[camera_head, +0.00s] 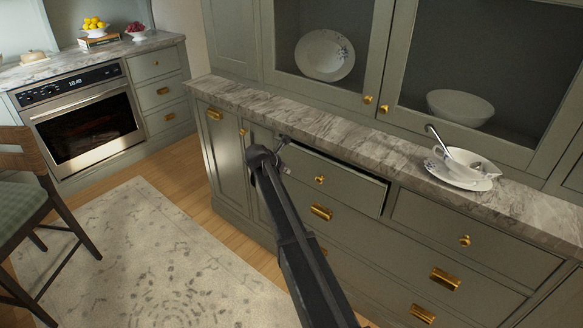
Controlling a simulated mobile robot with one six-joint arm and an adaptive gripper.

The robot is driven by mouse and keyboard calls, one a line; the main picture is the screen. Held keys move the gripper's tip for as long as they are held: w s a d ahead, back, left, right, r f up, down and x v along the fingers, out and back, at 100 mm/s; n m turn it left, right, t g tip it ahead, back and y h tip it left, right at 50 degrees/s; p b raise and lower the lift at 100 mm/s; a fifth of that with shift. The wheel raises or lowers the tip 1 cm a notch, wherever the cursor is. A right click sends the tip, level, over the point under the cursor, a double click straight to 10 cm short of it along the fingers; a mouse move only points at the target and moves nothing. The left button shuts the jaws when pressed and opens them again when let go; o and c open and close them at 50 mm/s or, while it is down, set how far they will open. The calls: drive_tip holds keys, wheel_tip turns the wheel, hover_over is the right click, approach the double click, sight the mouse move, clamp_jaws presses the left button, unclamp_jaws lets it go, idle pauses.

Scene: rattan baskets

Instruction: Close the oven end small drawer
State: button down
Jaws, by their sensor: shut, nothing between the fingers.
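The small drawer (345,186) at the oven end of the green-grey sideboard (440,245) is pulled partly out. A dark gap shows above its front, below the stone counter, and its right end stands out from the cabinet. It has a round gold knob (320,180). My gripper (284,140) is small in view, shut and empty, at the drawer's upper left end by the counter edge. I cannot tell whether it touches the drawer. My dark arm reaches up from the bottom and hides part of the sideboard front left of the knob.
The neighbouring small drawer (465,236) on the right is flush. A cup on a saucer (460,177) stands on the marble counter (355,140). The oven (85,125) is at the far left. A chair (35,215) and rug (150,260) are at the left, with bare floor beside the sideboard.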

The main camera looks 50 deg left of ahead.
drive_tip(key=shift+p+v, duration=1.4)
drive_tip(key=shift+v, duration=1)
drive_tip(key=shift+w+d, duration=0.1)
drive_tip(key=shift+d, duration=0.05)
